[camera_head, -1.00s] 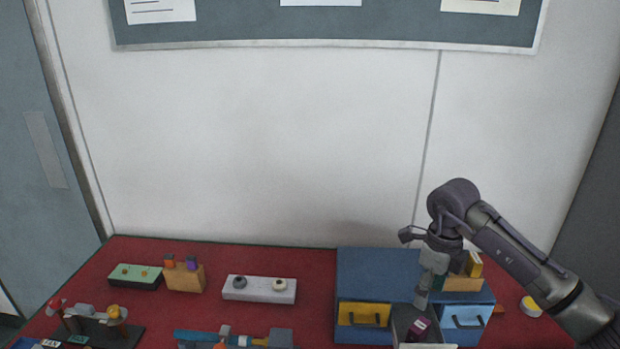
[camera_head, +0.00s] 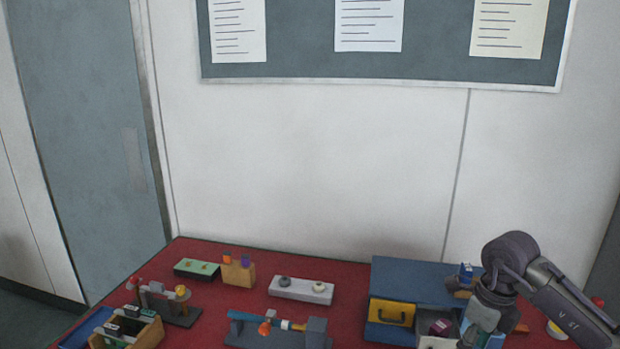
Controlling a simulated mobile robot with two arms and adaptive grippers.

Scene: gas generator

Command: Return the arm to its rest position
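My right arm (camera_head: 560,300) comes in from the lower right and bends down in front of the blue drawer cabinet (camera_head: 410,277). Its gripper (camera_head: 477,335) hangs low over the cabinet's right front, close to the open grey drawer. The fingers are partly cut off by the bottom edge, so I cannot tell whether they hold anything. My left arm and gripper are not in view.
The open drawer (camera_head: 422,342) holds a dark red block (camera_head: 440,327); the yellow drawer (camera_head: 391,312) is shut. A blue item (camera_head: 466,271) is on top. A grey two-knob block (camera_head: 301,290), a blue-grey fixture (camera_head: 275,330) and a wooden box (camera_head: 150,333) stand leftward on the red table (camera_head: 215,300).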

